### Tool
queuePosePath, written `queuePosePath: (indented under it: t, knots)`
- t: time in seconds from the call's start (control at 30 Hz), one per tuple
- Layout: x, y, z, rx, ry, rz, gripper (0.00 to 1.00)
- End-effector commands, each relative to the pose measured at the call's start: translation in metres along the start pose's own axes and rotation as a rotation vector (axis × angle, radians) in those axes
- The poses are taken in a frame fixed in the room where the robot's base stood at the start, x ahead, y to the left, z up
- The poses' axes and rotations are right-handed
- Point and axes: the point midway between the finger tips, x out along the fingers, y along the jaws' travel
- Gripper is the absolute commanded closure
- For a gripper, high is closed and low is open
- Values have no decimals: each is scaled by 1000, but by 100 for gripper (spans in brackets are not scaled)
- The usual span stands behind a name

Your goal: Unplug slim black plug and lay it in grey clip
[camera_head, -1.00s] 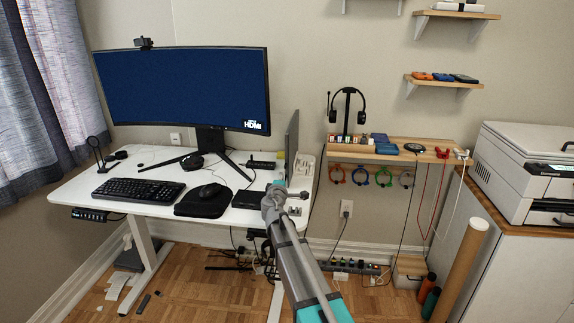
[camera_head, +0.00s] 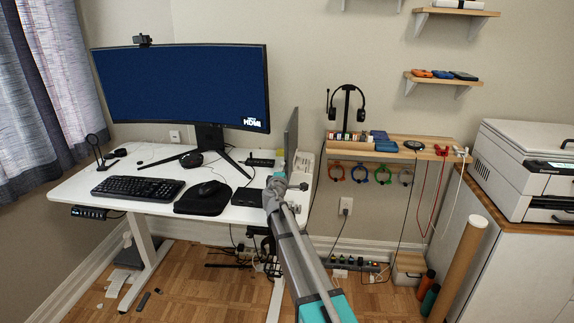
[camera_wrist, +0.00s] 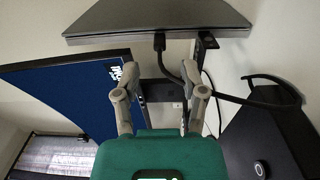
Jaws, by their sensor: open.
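In the wrist view a slim black plug (camera_wrist: 159,42) sits in the edge of a grey laptop-like panel (camera_wrist: 160,18), with its black cable (camera_wrist: 172,70) bending away to the right. My gripper (camera_wrist: 160,75) is open and empty, its two fingers apart below the plug and either side of the cable's start. In the head view my gripper (camera_head: 276,188) is at the desk's right end, near the upright grey panel (camera_head: 291,138). A small grey piece (camera_head: 303,186) at the desk's right edge may be the grey clip; it is too small to be sure. The plug is not discernible in the head view.
The white desk (camera_head: 135,206) bears a monitor (camera_head: 180,88), a keyboard (camera_head: 138,188) and a mouse on a black mat (camera_head: 203,203). A black bracket (camera_wrist: 207,42) is beside the plug. A wall shelf (camera_head: 395,148) with a headset stand is to the right.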

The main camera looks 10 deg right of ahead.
Motion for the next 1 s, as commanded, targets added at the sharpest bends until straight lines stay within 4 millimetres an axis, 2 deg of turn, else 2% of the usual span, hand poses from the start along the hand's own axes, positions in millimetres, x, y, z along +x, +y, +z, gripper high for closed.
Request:
queuePosePath:
  t: [0.03,0.2,0.5,1.0]
  knots:
    - [8,0,0,0,-1,0,46]
    - [26,0,0,0,-1,0,46]
    - [49,0,1,0,-1,0,46]
    - [55,0,2,0,-2,0,46]
